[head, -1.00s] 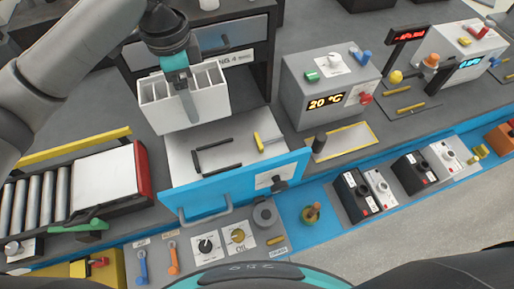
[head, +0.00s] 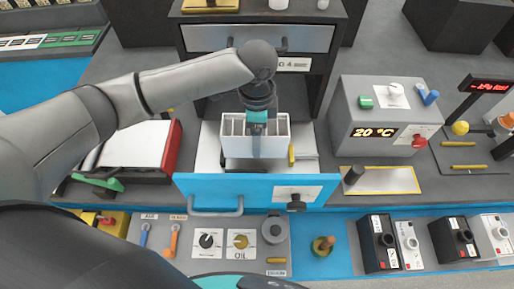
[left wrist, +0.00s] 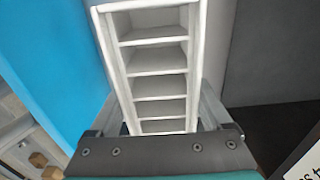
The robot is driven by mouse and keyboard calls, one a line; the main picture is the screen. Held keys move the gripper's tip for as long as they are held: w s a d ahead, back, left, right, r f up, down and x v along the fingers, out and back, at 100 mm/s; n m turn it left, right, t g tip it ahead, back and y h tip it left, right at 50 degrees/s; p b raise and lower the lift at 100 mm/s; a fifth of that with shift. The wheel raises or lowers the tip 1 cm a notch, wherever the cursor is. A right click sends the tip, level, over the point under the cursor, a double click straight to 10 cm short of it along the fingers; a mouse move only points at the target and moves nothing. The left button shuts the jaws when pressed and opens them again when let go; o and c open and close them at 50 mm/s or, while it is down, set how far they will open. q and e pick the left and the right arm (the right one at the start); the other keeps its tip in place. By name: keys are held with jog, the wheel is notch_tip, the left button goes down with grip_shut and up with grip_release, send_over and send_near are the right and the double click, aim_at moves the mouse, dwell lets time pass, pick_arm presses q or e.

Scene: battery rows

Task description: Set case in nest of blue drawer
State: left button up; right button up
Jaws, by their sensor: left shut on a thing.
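The white case (head: 283,141), open on top with several compartments, is upright over the open blue drawer (head: 255,190). The drawer has a pale floor and a blue front with a handle. The case hides most of the dark nest brackets; only a dark bit shows below it. I cannot tell whether the case touches the drawer floor. My right gripper is not in view.
A yellow piece (head: 291,155) lies in the drawer right of the case. The dark cabinet (head: 335,30) stands behind. A grey box reading 20 °C (head: 360,105) is to the right, a roller stand with a red end (head: 173,150) to the left. Knob panels line the front.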

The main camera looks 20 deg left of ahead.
pick_arm(q)
notch_tip(320, 180, down, 2)
jog(key=shift+f, duration=0.1)
jog(key=shift+w+f+b, duration=0.1)
jog(key=shift+f+b, duration=0.3)
jog(key=shift+f, duration=1.3)
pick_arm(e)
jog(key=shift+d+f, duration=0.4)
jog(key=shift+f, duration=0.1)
pick_arm(q)
jog(key=shift+f, duration=0.1)
jog(key=o, duration=1.6)
notch_tip(320, 180, up, 12)
jog(key=shift+r+p, duration=0.1)
jog(key=shift+p, duration=0.8)
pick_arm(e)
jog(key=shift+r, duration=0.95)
